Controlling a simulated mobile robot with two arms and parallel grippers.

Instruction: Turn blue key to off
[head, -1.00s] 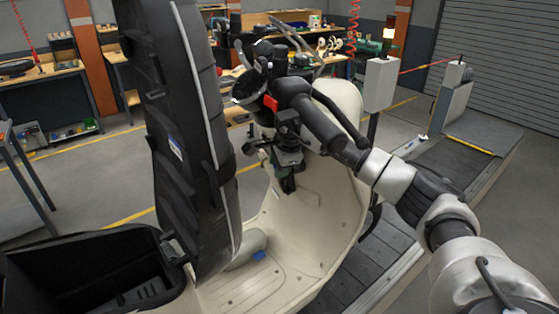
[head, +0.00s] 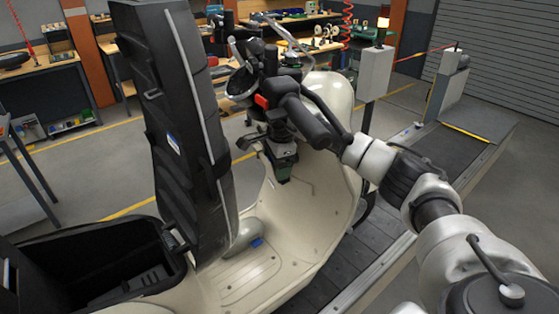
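A cream scooter (head: 318,215) stands on the slat conveyor with its tall black seat (head: 180,130) raised. My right arm reaches in from the right, and my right gripper (head: 268,150) is in front of the inner leg shield, below the handlebar. Its fingers are small and dark against other dark parts, so I cannot tell whether they are open or shut. No blue key can be made out at the gripper; the arm and gripper hide part of the shield. A small blue piece (head: 256,243) lies low by the footboard, and I cannot tell what it is. My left gripper is not in view.
The open black under-seat bin (head: 95,265) is at lower left. The raised seat stands close to the left of my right gripper. A grey post box (head: 375,72) stands beyond the scooter, and workbenches (head: 50,85) line the back.

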